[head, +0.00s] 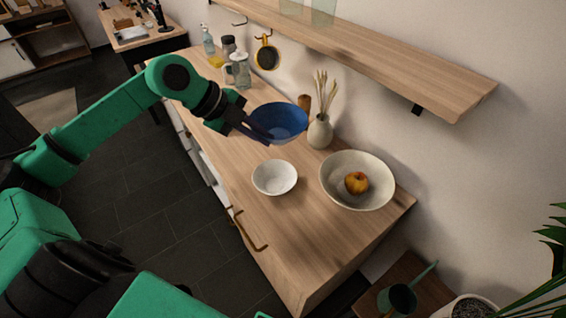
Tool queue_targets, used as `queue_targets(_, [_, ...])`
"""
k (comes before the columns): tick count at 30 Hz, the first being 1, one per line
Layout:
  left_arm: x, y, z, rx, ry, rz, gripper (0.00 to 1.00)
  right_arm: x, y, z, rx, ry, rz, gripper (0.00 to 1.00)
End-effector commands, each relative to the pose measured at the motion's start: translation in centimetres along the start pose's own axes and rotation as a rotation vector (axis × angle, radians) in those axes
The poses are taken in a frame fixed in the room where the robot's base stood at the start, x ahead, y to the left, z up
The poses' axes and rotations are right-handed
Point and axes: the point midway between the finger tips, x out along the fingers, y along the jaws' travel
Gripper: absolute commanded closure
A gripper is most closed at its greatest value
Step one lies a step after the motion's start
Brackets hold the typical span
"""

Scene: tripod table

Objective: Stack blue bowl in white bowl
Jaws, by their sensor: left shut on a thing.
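A blue bowl (282,119) is held by my left gripper (254,128), whose fingers are shut on the bowl's left rim. The bowl appears raised above the wooden counter, behind the white bowl and slightly tilted. A small white bowl (274,178) stands upright and empty on the counter, nearer to me. My left gripper is up and to the left of the white bowl. My right gripper is not in view; only a green part of my own body shows at the lower left.
A large cream bowl (341,200) with an apple (356,183) stands right of the white bowl. A vase (320,132) with dried stems is behind. A glass pitcher (241,72) and bottles (208,41) stand at the far end. A shelf (400,60) juts from the wall. The counter's near end is clear.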

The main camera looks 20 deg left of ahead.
Motion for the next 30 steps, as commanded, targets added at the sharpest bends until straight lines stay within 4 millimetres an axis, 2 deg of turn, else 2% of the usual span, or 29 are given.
queue_targets(1, [-2.5, -1.9, 0.7, -0.013, -0.018, -0.01, 1.0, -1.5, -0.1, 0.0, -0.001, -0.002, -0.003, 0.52])
queue_targets(2, [-3.4, -2.6, 1.1, -0.022, -0.021, -0.016, 1.0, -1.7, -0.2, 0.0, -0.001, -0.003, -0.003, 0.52])
queue_targets(6, [-4.4, -3.5, 1.9, -0.042, -0.02, -0.026, 1.0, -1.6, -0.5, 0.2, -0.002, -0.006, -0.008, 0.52])
queue_targets(8, [-4.0, -3.1, 2.2, -0.046, -0.021, -0.023, 1.0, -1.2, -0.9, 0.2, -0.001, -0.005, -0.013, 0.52])
queue_targets(14, [0.6, 0.3, 4.2, -0.053, -0.016, -0.015, 1.0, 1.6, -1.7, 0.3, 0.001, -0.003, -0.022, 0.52])
queue_targets(19, [3.9, 2.6, 5.7, -0.054, -0.015, -0.019, 1.0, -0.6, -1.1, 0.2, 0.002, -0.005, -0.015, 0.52])
queue_targets(22, [6.2, 4.1, 6.8, -0.051, -0.016, -0.023, 1.0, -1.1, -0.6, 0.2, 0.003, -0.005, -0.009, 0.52])
queue_targets(30, [9.9, 6.8, 8.6, -0.051, -0.018, -0.022, 1.0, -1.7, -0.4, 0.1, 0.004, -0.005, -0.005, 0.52])
